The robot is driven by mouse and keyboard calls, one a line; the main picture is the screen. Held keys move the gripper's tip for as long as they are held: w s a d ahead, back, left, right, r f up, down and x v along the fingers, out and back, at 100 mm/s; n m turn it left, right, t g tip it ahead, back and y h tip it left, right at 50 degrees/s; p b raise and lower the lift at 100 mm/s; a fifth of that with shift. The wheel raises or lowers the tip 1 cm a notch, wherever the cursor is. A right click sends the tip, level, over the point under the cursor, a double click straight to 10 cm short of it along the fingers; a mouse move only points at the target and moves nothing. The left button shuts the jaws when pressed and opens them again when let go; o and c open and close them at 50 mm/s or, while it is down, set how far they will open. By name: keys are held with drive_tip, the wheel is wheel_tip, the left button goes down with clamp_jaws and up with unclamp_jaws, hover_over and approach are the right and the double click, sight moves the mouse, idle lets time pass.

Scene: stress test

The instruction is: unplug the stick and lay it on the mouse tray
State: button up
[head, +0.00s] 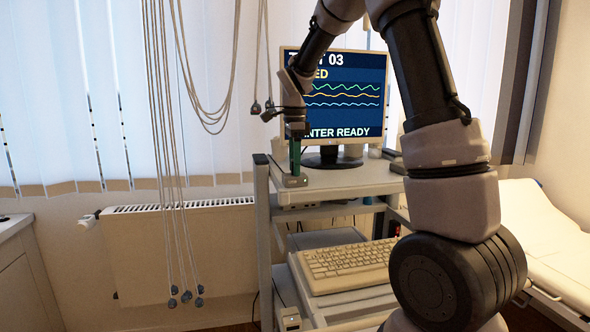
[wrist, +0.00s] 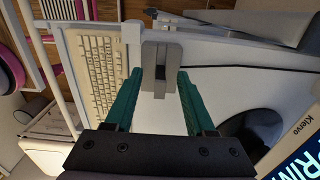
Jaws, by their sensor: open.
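My gripper (head: 294,172) points down over the front left corner of the cart's top shelf, below and left of the monitor. In the wrist view its two teal fingers (wrist: 160,85) are apart with nothing clasped between them. Just beyond the fingertips is a small grey block (wrist: 148,58) on the shelf; it also shows in the head view (head: 293,182). A small dark piece (wrist: 160,73) shows at the block's middle, possibly the stick; I cannot tell for sure. I cannot clearly pick out the mouse tray.
A keyboard (head: 345,265) lies on a lower shelf. The monitor (head: 345,95) stands on the top shelf (head: 350,182), close behind my gripper. A small pale box (head: 290,318) sits at the lower shelf's left edge. Cables (head: 165,150) hang at left; a couch (head: 545,235) is at right.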

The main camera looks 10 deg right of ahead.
clamp_jaws()
drive_tip(key=shift+r, duration=0.15)
idle(1.3)
drive_tip(key=shift+r, duration=2.85)
